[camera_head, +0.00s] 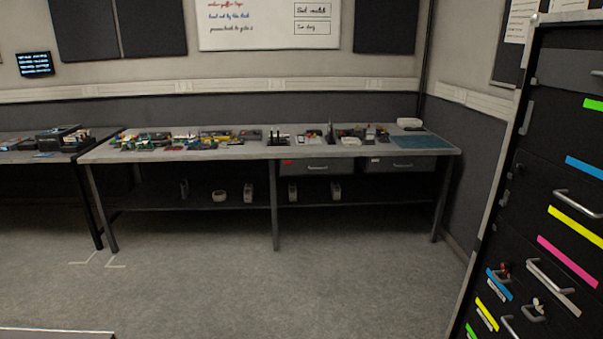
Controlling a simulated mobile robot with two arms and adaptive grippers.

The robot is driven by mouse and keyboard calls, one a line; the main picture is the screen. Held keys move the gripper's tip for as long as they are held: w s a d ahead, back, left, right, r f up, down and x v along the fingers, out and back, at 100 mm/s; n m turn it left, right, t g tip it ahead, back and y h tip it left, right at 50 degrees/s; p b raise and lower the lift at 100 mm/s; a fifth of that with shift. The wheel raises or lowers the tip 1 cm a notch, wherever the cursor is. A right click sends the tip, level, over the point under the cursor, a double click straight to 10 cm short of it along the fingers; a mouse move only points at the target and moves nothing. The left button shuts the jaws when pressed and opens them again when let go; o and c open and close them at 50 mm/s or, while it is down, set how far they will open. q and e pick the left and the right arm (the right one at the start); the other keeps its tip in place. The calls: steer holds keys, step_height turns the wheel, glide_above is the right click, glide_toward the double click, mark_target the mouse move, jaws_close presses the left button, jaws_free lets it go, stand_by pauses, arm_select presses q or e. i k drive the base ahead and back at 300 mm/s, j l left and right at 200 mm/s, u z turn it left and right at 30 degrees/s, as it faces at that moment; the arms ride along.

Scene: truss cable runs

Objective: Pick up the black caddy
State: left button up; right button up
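Several small items stand on a long grey workbench (245,152) across the room. Near its middle is a small black holder (278,140) with upright pieces; it may be the black caddy, but it is too small to tell. Dark box-like items (50,140) also sit on the table at the far left, and I cannot tell whether one of them is a caddy. Neither of my grippers is in view.
A tall black drawer cabinet (550,180) with coloured labels and handles stands close on the right. A second table (85,150) adjoins the bench at left. A blue-green mat (420,142) lies at the bench's right end. The grey floor (270,285) before the bench is clear.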

mark_target(330, 136)
steer(key=i+u, duration=0.2)
steer(key=i, duration=3.85)
